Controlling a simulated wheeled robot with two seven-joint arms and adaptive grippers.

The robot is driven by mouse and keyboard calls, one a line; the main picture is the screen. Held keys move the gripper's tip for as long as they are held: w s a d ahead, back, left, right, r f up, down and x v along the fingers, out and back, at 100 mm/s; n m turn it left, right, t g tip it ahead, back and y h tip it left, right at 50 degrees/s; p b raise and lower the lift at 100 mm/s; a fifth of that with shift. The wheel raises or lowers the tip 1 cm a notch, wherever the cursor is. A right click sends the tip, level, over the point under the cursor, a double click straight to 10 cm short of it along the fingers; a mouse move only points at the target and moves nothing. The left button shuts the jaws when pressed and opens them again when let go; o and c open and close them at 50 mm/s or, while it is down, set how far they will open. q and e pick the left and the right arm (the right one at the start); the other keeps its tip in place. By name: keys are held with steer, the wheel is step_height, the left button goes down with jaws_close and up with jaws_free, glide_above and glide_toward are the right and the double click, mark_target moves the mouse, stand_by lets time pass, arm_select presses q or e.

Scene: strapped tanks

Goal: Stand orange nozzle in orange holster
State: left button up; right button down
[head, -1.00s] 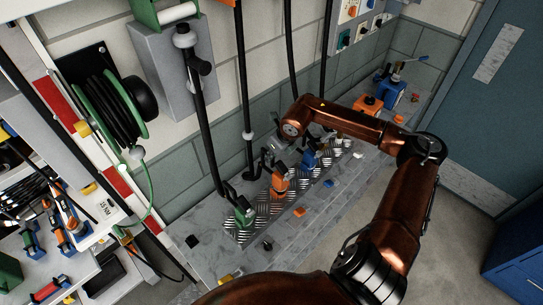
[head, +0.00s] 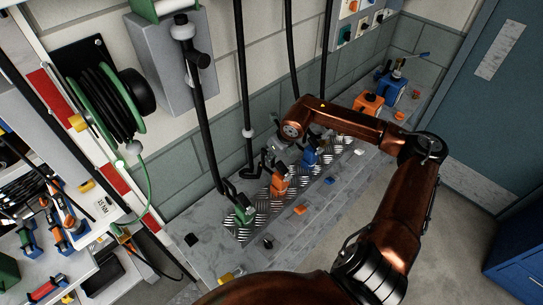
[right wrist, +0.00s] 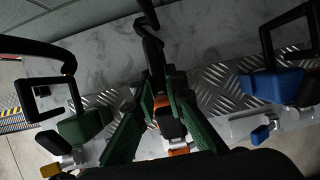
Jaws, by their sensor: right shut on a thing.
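The orange nozzle, a black-handled piece with orange parts, shows between the green finger pads of my right gripper (right wrist: 158,115) in the right wrist view. The gripper is shut on it; in the head view the gripper (head: 277,158) is small and partly hidden by its wrist. An orange body (head: 279,184) sits just below it on the ribbed metal plate (head: 262,204). I cannot tell where nozzle ends and holster begins, or whether the nozzle is seated. My left gripper is not in view.
A green unit (head: 243,215) and a blue unit (head: 310,157) flank the orange one closely. Black hoses (head: 245,90) hang along the wall behind. Small loose pieces, one orange (head: 300,210), lie on the front of the ledge. A green hose reel (head: 112,105) is on the wall.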

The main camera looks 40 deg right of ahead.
steer(key=shift+f, duration=0.15)
steer(key=c, duration=1.9)
jaws_free()
steer(key=shift+c, duration=0.2)
steer(key=shift+o, duration=0.2)
steer(key=v, duration=1)
steer(key=shift+s+d, duration=0.15)
steer(key=shift+v, duration=0.95)
